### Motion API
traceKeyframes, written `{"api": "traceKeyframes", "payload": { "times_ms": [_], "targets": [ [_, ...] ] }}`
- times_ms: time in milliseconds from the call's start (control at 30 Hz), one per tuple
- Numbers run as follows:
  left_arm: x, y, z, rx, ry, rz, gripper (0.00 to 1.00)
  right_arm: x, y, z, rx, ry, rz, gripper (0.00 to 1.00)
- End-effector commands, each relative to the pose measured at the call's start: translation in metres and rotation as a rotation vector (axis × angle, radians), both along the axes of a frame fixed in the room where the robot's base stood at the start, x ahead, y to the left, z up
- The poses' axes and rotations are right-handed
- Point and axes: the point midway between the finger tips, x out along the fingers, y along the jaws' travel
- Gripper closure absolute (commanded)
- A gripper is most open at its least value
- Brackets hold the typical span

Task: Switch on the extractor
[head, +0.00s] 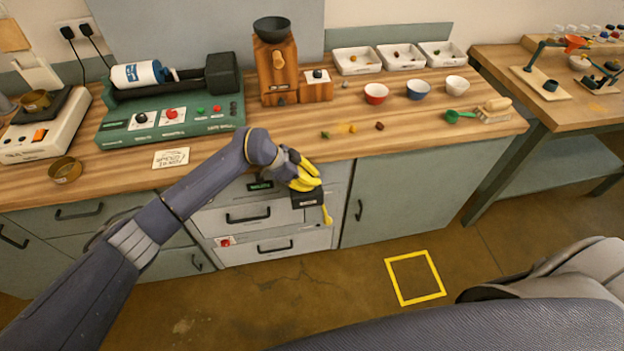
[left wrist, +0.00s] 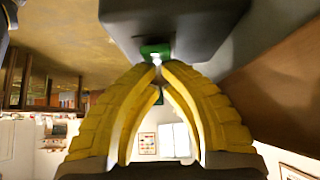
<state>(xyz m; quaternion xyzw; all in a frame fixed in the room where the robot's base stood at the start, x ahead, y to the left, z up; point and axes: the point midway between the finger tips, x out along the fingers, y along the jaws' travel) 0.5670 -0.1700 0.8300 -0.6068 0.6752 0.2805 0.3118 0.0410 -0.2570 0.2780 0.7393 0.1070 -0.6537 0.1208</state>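A dark box with a small pale label (head: 306,200) sits at the bench front, just below my left gripper (head: 306,182). It looks like the extractor's switch box, but I cannot read the label. In the left wrist view my yellow fingers (left wrist: 160,68) are together at the tips, with nothing visible held between them. A green part (left wrist: 154,51) lies at the fingertips, against a dark grey body (left wrist: 172,22). I cannot tell whether the tips touch it. My right gripper is not in view.
A small yellow piece (head: 327,214) hangs beside the dark box. Drawers (head: 265,214) lie below and a green cabinet door (head: 410,195) to the right. On the bench stand a green machine (head: 170,118), a wooden grinder (head: 277,70), bowls and trays. A yellow square (head: 415,277) marks the floor.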

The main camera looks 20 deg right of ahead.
Motion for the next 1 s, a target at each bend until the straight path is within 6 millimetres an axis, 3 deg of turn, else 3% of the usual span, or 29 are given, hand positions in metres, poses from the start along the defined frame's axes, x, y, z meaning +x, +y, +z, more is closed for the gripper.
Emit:
{"api": "traceKeyframes", "payload": {
  "times_ms": [433,800,1000],
  "targets": [
    [0.002,0.014,0.004,0.000,0.000,0.000,1.00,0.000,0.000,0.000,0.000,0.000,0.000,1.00],
    [0.002,0.014,0.005,-0.001,-0.001,-0.001,1.00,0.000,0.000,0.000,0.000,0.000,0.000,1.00],
    [0.001,0.008,0.021,-0.002,-0.004,-0.008,1.00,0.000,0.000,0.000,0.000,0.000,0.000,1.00]
  ]
}}
